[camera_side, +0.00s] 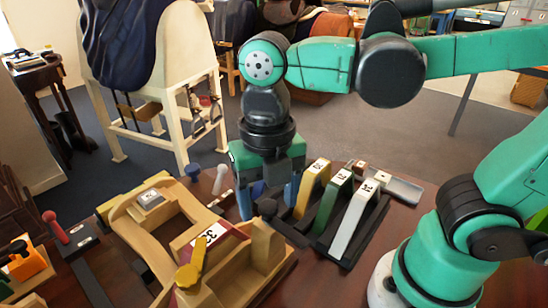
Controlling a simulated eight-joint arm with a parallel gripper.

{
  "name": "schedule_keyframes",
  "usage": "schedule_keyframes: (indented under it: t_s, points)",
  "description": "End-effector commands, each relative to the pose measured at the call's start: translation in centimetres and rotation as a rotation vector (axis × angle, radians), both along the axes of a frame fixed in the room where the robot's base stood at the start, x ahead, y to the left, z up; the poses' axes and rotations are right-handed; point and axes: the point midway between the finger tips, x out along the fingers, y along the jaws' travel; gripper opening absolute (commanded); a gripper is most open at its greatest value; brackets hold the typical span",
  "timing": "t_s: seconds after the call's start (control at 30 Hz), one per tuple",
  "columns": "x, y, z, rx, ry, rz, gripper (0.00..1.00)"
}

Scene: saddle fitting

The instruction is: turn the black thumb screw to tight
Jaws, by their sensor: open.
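The black thumb screw (267,208) shows as a dark round knob at the top of the wooden fixture (262,245), near the table's middle. My gripper (268,202) points down from above, its blue fingers spread apart. In the picture the knob lies between the two fingertips; I cannot tell whether it is between them in depth, and no contact is visible. The pale saddle tree (143,222) lies at the left of the fixture, with a red plate marked with a number where they meet. A yellow lever (190,268) stands at the fixture's front left.
A black rack with yellow, green and white numbered gauges (357,218) stands close to the right of my gripper. A grey tray (403,190) lies behind it. A red-handled tool (55,228) and an orange device (27,262) are at the left. A cream saddle stand (150,80) is behind the table.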

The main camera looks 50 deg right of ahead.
Motion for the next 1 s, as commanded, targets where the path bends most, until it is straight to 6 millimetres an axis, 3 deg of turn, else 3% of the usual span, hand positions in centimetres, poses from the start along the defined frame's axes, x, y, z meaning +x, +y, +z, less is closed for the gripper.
schedule_keyframes:
  t_s: [0.07, 0.3, 0.67, 1.0]
  points:
    - [0.0, 0.0, 0.01, 0.0, 0.0, 0.0, 0.65]
    - [0.0, 0.0, 0.02, 0.0, 0.0, 0.0, 0.0]
    - [0.0, 0.0, 0.03, 0.0, 0.0, -0.039, 0.0]
    - [0.0, 0.0, 0.04, 0.002, 0.001, -0.261, 0.0]
